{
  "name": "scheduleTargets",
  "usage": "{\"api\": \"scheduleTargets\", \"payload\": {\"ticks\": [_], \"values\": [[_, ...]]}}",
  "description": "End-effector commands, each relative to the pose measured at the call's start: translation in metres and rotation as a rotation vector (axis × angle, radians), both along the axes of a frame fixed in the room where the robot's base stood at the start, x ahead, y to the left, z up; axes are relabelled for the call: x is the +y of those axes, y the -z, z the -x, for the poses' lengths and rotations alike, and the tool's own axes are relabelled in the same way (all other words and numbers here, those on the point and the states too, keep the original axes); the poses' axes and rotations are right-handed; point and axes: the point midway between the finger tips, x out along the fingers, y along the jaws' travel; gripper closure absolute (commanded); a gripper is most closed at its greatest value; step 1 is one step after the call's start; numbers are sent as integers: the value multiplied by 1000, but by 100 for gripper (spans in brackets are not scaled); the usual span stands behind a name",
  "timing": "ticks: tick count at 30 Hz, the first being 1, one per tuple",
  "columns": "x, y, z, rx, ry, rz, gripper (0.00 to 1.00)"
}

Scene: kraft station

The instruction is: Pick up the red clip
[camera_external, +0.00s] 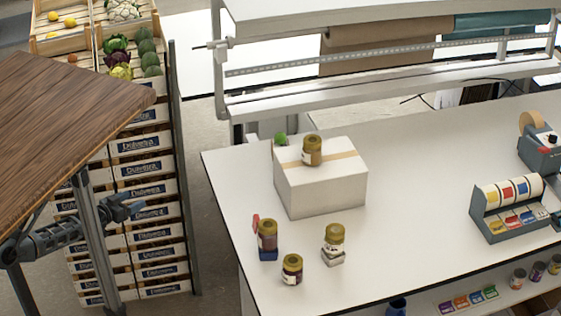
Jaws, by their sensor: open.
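A small red object (256,221), likely the red clip, shows at the left side of the white table (420,190). It stands just behind and left of a jar with a gold lid (267,236), which partly hides it. It is too small to make out its shape. My gripper (138,208) is at the left of the picture, beside the wooden tabletop's leg and in front of the stacked crates. It is open and empty, well left of the white table and apart from the red object.
The jar sits on a blue block (268,254). Two more jars (292,268) (334,238) stand nearby. A white carton (320,185) bears another jar and a green item. A wooden tabletop (70,110) and stacked crates (150,215) flank my arm. The table's middle is clear.

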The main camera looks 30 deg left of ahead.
Motion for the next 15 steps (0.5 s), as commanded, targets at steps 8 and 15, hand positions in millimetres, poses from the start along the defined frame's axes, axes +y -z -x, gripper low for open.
{"api": "scheduleTargets", "payload": {"ticks": [8, 15], "values": [[-71, 33, -56, -64, 201, 54, 28], [-172, 44, -93, -118, 414, 111, 28]]}}
